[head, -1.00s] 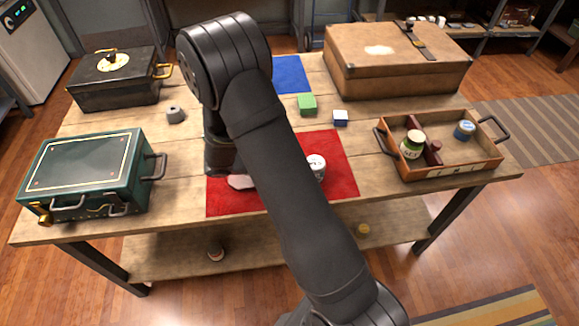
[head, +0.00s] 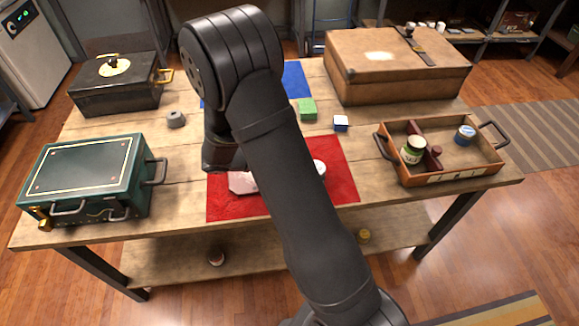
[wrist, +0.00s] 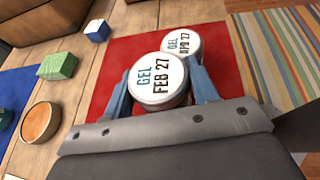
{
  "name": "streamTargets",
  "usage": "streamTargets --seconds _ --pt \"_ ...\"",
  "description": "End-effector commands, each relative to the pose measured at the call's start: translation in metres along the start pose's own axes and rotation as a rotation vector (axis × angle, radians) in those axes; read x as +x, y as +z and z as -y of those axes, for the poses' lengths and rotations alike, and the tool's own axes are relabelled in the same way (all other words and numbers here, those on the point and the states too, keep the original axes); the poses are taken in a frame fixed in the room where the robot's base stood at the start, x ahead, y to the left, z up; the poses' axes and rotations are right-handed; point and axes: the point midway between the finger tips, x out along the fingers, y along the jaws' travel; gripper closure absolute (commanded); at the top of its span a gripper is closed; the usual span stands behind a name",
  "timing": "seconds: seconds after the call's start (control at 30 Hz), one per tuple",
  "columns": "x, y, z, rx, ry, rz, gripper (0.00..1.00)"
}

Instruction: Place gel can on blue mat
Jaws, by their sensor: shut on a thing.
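In the wrist view, my gripper (wrist: 162,92) is shut on a white-topped can marked GEL FEB 27 (wrist: 158,78), with one blue finger on each side. I cannot tell whether that can touches the red mat. A second can marked GEL APR 27 (wrist: 182,43) stands just beyond it on the red mat. The blue mat (wrist: 14,86) shows at the left of the wrist view. In the head view the blue mat (head: 297,80) lies at the back of the table, partly behind my arm. My arm hides the gripper and held can there.
The red mat (head: 342,185) also bears a pale pinkish thing (head: 243,183). A green block (head: 307,109) and a blue-white cube (head: 340,123) are near the blue mat. A round orange-topped thing (wrist: 41,121) shows beside it. A wooden tray (head: 460,172) stands right, a brown case (head: 395,65) behind.

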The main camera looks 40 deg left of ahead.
Motion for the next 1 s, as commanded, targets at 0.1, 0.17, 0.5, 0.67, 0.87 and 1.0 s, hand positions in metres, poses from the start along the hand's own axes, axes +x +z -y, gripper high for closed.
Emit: streamTargets --seconds 0.1,0.17,0.5,0.67,0.87,1.0 --pt "-0.009 0.022 0.000 0.004 0.001 -0.001 0.77" --pt "-0.013 0.031 0.000 0.004 0.001 -0.001 0.77" --pt "-0.024 0.052 -0.020 -0.016 0.038 0.000 0.77" --pt "-0.027 0.034 -0.082 -0.069 0.166 0.000 0.77" --pt "-0.038 0.010 -0.188 -0.174 0.423 0.000 0.77" --pt "-0.052 0.000 -0.264 -0.260 0.631 0.000 0.77"
